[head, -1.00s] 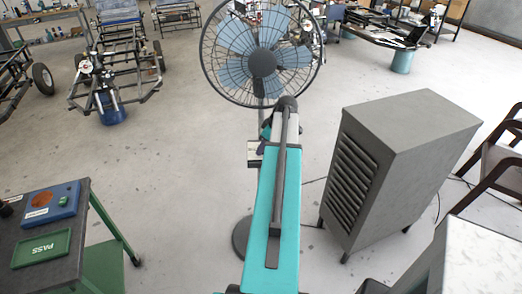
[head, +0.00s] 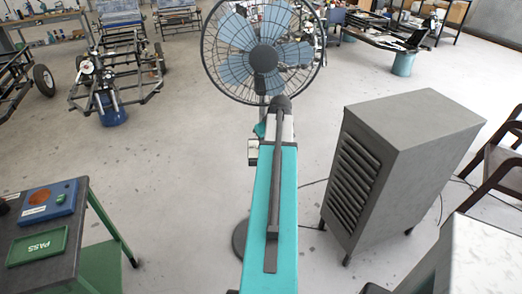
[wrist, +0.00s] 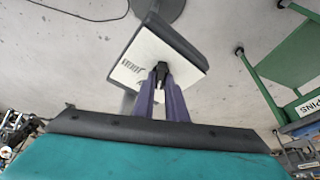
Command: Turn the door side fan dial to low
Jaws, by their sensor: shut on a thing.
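The fan (head: 262,60) stands ahead of me on a thin pole. Its control box (head: 253,148) sits on the pole below the cage, mostly hidden behind my arm in the head view. In the wrist view the box has a white face (wrist: 180,52) with dark lettering too small to read surely. A black dial (wrist: 160,70) stands on that face. My gripper (wrist: 163,82) has its purple fingers closed around the dial. The fingers hide part of the dial and the face, so I cannot tell its setting. In the head view my gripper is hidden by my arm.
A grey louvred cabinet (head: 400,165) stands close on the right, with chairs (head: 495,165) beyond it. A green-legged table (head: 60,235) with a PASS tray is at lower left. Cables lie on the floor near the fan base (head: 240,238). Open floor lies left of the fan.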

